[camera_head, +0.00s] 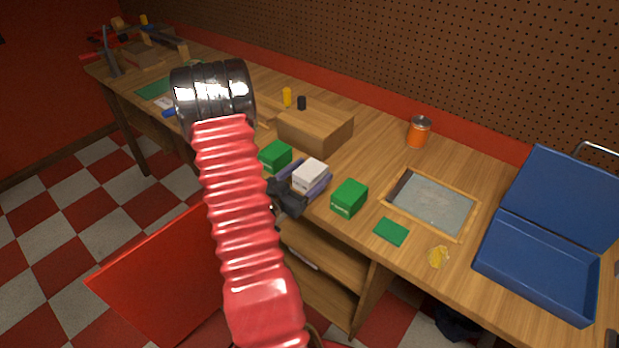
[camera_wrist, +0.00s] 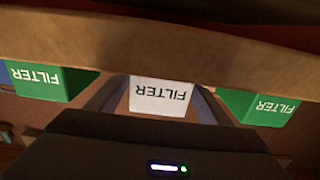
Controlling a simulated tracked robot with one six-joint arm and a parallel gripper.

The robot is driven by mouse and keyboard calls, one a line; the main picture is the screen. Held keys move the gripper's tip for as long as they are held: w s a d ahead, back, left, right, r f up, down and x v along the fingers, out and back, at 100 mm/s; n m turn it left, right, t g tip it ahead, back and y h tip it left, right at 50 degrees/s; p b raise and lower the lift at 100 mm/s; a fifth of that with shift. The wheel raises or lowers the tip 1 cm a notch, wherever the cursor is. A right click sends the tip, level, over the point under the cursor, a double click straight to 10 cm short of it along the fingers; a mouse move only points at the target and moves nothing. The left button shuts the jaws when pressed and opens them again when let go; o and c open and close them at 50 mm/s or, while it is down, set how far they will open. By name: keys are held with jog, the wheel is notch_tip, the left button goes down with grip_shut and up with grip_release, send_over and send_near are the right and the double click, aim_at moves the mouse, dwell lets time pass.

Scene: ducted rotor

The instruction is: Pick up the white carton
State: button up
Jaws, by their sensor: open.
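The white carton (camera_head: 310,175) stands on the wooden bench near its front edge, between two green cartons. In the wrist view the white carton (camera_wrist: 160,96) shows the word FILTER upside down. My gripper (camera_head: 303,180) is at the carton, with its bluish fingers one on each side of it. In the wrist view the fingers of my gripper (camera_wrist: 158,108) stand left and right of the carton. The gripper is open, and whether a finger touches the carton cannot be told.
A green carton (camera_head: 275,155) stands close left of the gripper, another green carton (camera_head: 349,197) close right. A wooden box (camera_head: 315,128) stands behind. Further right are a framed grey panel (camera_head: 433,202), a flat green piece (camera_head: 391,231), an orange can (camera_head: 419,131) and an open blue case (camera_head: 540,262).

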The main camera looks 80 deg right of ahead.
aim_at(310, 169)
jog(key=c, duration=1.2)
jog(key=shift+r, duration=0.1)
jog(key=shift+c, duration=0.2)
jog(key=shift+r, duration=4.9)
